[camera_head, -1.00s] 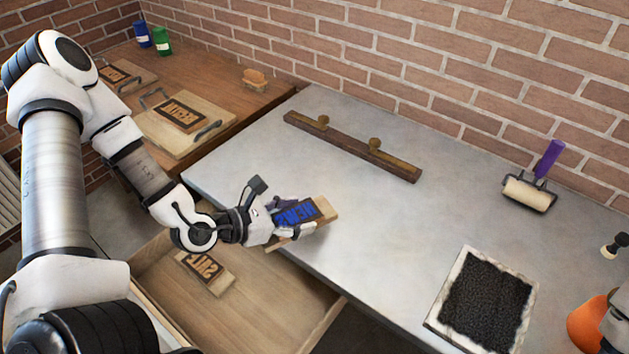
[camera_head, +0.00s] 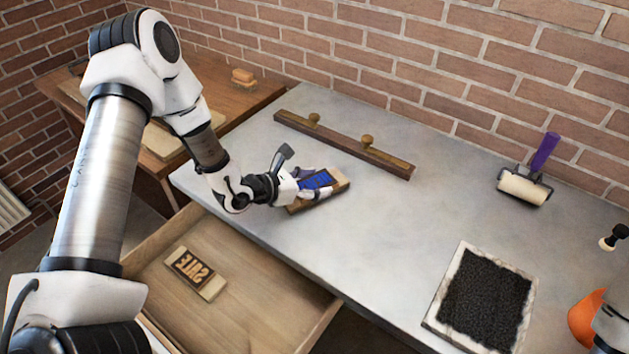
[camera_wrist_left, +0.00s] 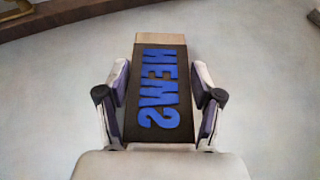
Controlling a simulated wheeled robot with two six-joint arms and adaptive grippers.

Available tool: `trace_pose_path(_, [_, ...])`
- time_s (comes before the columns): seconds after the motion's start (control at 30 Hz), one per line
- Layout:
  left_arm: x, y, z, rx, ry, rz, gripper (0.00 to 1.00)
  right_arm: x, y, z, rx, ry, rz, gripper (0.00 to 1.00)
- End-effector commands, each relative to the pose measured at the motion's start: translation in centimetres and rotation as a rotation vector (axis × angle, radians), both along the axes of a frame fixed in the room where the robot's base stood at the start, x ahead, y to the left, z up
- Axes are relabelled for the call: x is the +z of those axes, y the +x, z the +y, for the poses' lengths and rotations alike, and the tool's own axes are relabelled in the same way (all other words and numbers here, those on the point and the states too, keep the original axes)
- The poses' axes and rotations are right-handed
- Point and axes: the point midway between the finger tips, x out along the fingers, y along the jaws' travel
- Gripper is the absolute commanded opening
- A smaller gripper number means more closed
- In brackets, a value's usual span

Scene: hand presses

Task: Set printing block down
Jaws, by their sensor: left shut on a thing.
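The printing block (camera_head: 322,183) is a wooden slab with a dark face and raised blue letters. My left gripper (camera_head: 306,187) is shut on it, over the left part of the grey metal table (camera_head: 390,235), in front of the dark bar. In the left wrist view the block (camera_wrist_left: 158,95) lies letters up between the two fingers (camera_wrist_left: 160,105), one along each long side. I cannot tell whether its underside touches the table.
A dark bar with two knobs (camera_head: 345,146) lies behind the block. An open drawer (camera_head: 250,275) in front holds another block (camera_head: 196,273). A black inking slab (camera_head: 485,300), a roller (camera_head: 525,187) and an orange object (camera_head: 583,318) are to the right. The table's middle is clear.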

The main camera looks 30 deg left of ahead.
Motion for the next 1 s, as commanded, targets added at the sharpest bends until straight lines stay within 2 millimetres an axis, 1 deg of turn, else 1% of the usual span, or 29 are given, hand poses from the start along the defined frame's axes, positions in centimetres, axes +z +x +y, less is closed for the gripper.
trace_pose_path(0.2, [-0.5, 0.0, 0.0, 0.0, 0.0, 0.0, 0.23, -0.6, 0.0, 0.0, 0.0, 0.0, 0.0, 0.4])
trace_pose_path(0.23, [-0.4, 0.0, 0.0, 0.0, 0.0, 0.0, 0.73, -0.5, 0.0, 0.0, 0.0, 0.0, 0.0, 0.4])
trace_pose_path(0.27, [-0.3, 0.0, 0.0, 0.0, 0.001, 0.001, 0.84, -0.4, 0.0, 0.0, 0.0, 0.0, 0.001, 0.4])
trace_pose_path(0.3, [-0.3, 0.0, 0.0, 0.0, 0.001, 0.001, 0.91, -0.4, 0.0, 0.0, 0.0, 0.0, 0.0, 0.4])
trace_pose_path(0.57, [-0.3, 0.0, 0.0, 0.0, 0.001, 0.001, 0.91, -0.4, 0.0, 0.0, 0.0, 0.0, 0.0, 0.4])
trace_pose_path(0.7, [0.4, -0.1, 0.0, 0.001, 0.0, 0.001, 0.91, 0.4, 0.0, 0.0, 0.0, 0.0, 0.0, 0.4])
trace_pose_path(0.77, [0.3, -0.7, 0.6, 0.006, -0.003, 0.003, 0.91, 0.0, 0.0, 0.0, 0.0, 0.0, 0.0, 0.4])
trace_pose_path(0.87, [1.1, -2.1, 1.4, 0.008, -0.006, 0.001, 0.91, 0.0, 0.0, 0.0, 0.0, 0.0, 0.0, 0.4])
trace_pose_path(1.0, [2.5, -4.5, 2.9, 0.009, -0.009, -0.001, 0.91, 0.5, 0.0, 0.0, 0.0, 0.0, 0.0, 0.4])
